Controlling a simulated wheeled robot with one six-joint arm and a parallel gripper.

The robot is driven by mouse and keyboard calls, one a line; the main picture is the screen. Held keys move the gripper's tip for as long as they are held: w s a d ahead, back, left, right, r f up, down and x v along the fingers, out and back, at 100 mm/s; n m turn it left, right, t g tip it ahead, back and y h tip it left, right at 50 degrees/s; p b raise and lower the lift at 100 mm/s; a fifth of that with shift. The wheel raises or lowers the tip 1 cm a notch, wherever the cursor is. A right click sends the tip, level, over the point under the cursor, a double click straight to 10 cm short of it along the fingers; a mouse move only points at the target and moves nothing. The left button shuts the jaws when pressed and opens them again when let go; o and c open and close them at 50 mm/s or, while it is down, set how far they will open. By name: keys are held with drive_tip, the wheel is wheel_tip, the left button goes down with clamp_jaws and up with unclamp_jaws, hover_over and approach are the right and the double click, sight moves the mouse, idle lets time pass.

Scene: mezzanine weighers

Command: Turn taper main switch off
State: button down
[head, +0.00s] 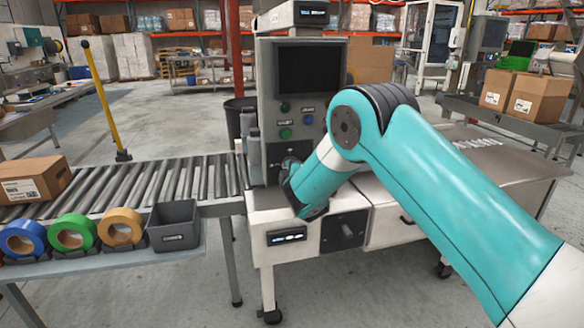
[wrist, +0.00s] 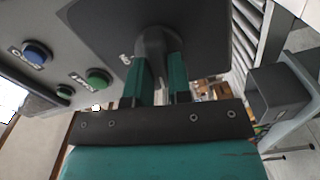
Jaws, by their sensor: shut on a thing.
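The taper machine (head: 313,148) has an upright grey console with a dark screen and several buttons. In the wrist view, my gripper (wrist: 159,72) is shut on a dark rounded switch knob (wrist: 156,42), with one teal finger on each side. The knob stands on a dark square plate (wrist: 205,50) with a small white marking beside it, too small to read surely. In the head view, my gripper (head: 290,168) is at the console's lower part, below the buttons. My wrist and arm hide the knob there. The knob's turn position cannot be told.
Blue (wrist: 37,53) and green (wrist: 98,77) buttons sit close to my gripper. A roller conveyor (head: 160,184) joins the machine on the left. Tape rolls (head: 120,228) and a grey bin (head: 174,225) stand before it. Another black panel (head: 344,231) is on the machine's lower front.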

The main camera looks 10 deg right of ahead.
drive_tip(key=shift+n+p, duration=0.35)
drive_tip(key=shift+n, duration=0.75)
drive_tip(key=shift+f, duration=0.1)
drive_tip(key=c, duration=1)
unclamp_jaws()
drive_tip(key=shift+c, duration=0.2)
drive_tip(key=s+b, duration=0.9)
drive_tip(key=s, duration=0.8)
drive_tip(key=shift+s+b, duration=0.2)
drive_tip(key=shift+b, duration=0.2)
